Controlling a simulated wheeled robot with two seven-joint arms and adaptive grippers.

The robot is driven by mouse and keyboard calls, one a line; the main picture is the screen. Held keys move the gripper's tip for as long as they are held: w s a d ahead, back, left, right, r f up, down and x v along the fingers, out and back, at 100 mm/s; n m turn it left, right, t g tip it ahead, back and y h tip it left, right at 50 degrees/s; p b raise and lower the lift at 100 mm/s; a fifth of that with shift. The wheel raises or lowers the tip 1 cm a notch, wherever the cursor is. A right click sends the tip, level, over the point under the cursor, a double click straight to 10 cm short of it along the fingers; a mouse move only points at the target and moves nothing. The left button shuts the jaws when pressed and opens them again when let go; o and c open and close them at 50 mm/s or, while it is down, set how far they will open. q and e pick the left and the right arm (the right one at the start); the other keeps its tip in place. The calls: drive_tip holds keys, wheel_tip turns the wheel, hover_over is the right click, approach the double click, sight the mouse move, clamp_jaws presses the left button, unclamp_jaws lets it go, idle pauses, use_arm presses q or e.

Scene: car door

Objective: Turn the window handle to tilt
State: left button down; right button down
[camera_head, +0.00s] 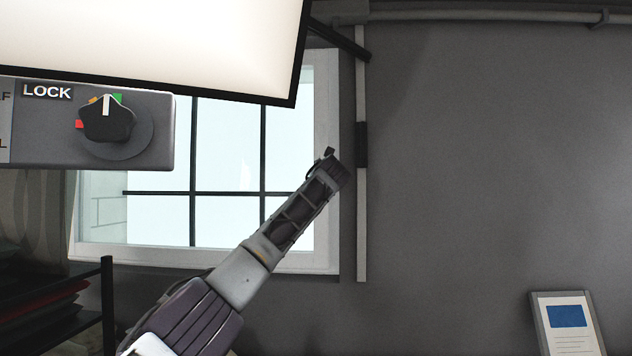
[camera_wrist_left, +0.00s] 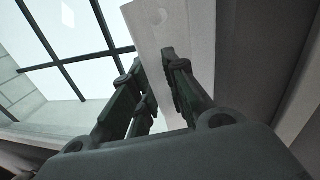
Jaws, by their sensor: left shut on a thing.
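The window (camera_head: 228,150) has a pale frame and dark bars dividing bright panes. My left arm reaches up from the bottom of the head view, and my left gripper (camera_head: 330,155) is at the window's right side, in front of the frame edge. In the left wrist view, my left gripper's dark fingers (camera_wrist_left: 155,75) stand in front of the pale frame (camera_wrist_left: 160,35). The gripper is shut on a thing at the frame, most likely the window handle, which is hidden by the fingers. The handle's angle cannot be told. My right gripper is not in view.
A bright panel (camera_head: 150,35) with a black edge hangs at top left. Below it is a grey box with a LOCK label and a black knob (camera_head: 107,122). A vertical pipe (camera_head: 362,200) runs just right of the window. A framed notice (camera_head: 568,322) is at lower right.

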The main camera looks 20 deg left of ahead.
use_arm(q)
drive_tip(key=shift+w+d+f+m, duration=0.1)
drive_tip(key=shift+d+f+m, duration=0.1)
drive_tip(key=shift+m, duration=0.3)
drive_tip(key=c, duration=1.4)
unclamp_jaws()
drive_tip(key=shift+w, duration=0.1)
drive_tip(key=shift+r, duration=0.15)
drive_tip(key=shift+s+d, duration=0.2)
drive_tip(key=shift+s, duration=0.15)
drive_tip(key=shift+v, duration=5.65)
drive_tip(key=shift+f, duration=0.2)
